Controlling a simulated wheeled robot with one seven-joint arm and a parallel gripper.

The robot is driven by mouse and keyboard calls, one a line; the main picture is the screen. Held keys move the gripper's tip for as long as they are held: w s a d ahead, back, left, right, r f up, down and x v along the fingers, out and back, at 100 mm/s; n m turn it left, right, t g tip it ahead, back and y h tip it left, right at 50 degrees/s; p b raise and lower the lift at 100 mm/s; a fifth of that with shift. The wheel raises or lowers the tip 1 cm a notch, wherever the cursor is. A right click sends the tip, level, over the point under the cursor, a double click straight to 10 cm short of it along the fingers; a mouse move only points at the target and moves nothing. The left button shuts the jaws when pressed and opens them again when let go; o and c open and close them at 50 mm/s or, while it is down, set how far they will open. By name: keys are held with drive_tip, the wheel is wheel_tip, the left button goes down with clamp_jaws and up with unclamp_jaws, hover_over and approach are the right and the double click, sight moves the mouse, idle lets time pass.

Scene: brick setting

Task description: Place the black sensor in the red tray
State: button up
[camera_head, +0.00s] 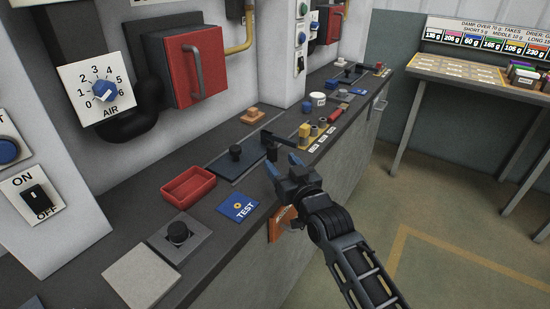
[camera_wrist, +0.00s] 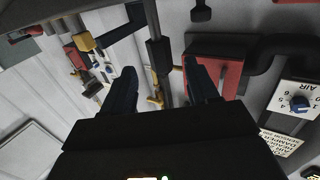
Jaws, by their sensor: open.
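The red tray (camera_head: 189,200) sits on the dark counter, left of centre in the head view, and looks empty. Which black object is the sensor I cannot tell for sure. A small black round-topped piece (camera_head: 235,152) stands on a dark blue plate (camera_head: 228,171) behind the tray. A black knob-like piece (camera_head: 178,232) sits on a grey square plate in front of the tray. My gripper (camera_head: 282,163) is open over the counter's front edge, right of the tray, with nothing visibly held. Its spread fingers also show in the wrist view (camera_wrist: 160,82).
A blue TEST card (camera_head: 238,207) lies right of the tray. Several yellow, red and dark items line the counter farther back. A red wall box (camera_head: 190,65) hangs above. Floor at right is open.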

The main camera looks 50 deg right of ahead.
drive_tip(key=v, duration=0.6)
drive_tip(key=shift+b, duration=0.35)
drive_tip(key=shift+a, duration=0.1)
drive_tip(key=s+a+f+n+y, duration=0.1)
drive_tip(key=s+a+f+y, duration=0.1)
drive_tip(key=s+a, duration=0.5)
drive_tip(key=s+a+f+n+y, duration=0.2)
drive_tip(key=s+a+y, duration=0.1)
drive_tip(key=s+a, duration=0.4)
drive_tip(key=s+a+r+n+g+y, duration=0.1)
drive_tip(key=s+a+r+n+y, duration=0.1)
drive_tip(key=s+a+r, duration=0.3)
drive_tip(key=s+a+y, duration=0.1)
drive_tip(key=s+a, duration=0.3)
drive_tip(key=s, duration=0.4)
drive_tip(key=shift+r+n+y, duration=0.25)
drive_tip(key=shift+n+y, duration=0.15)
drive_tip(key=shift+a, duration=0.1)
